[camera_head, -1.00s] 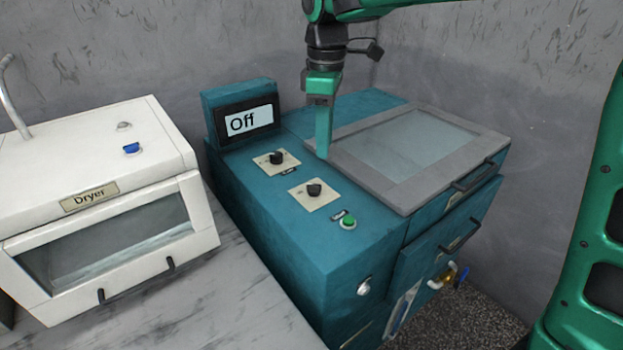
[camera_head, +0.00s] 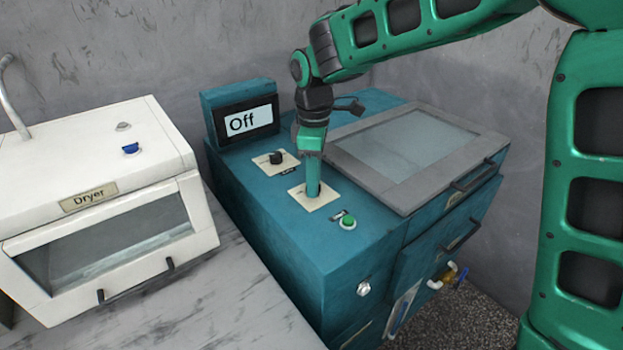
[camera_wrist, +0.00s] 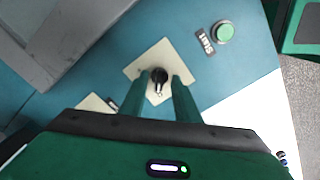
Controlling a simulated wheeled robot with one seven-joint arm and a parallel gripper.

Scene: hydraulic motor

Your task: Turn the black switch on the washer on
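The teal washer (camera_head: 270,215) has a display (camera_head: 250,120) that reads "Off". On its top are two cream plates with black switches. The rear black switch (camera_head: 277,158) is in plain view. The front plate (camera_head: 325,202) lies under my gripper (camera_head: 313,192), which hides its switch in the head view. In the wrist view, that front black switch (camera_wrist: 158,77) sits between the two green fingertips of my gripper (camera_wrist: 159,80). My gripper is open, pointing down, with a small gap showing on both sides of the switch. I cannot tell the exact height of the fingertips.
A green button (camera_head: 348,222) sits just in front of the front plate. A grey-framed glass lid (camera_head: 410,155) is to the right. A white dryer (camera_head: 95,180) stands on the marble counter (camera_head: 215,290) at the left. Drawers with handles are on the washer's right side.

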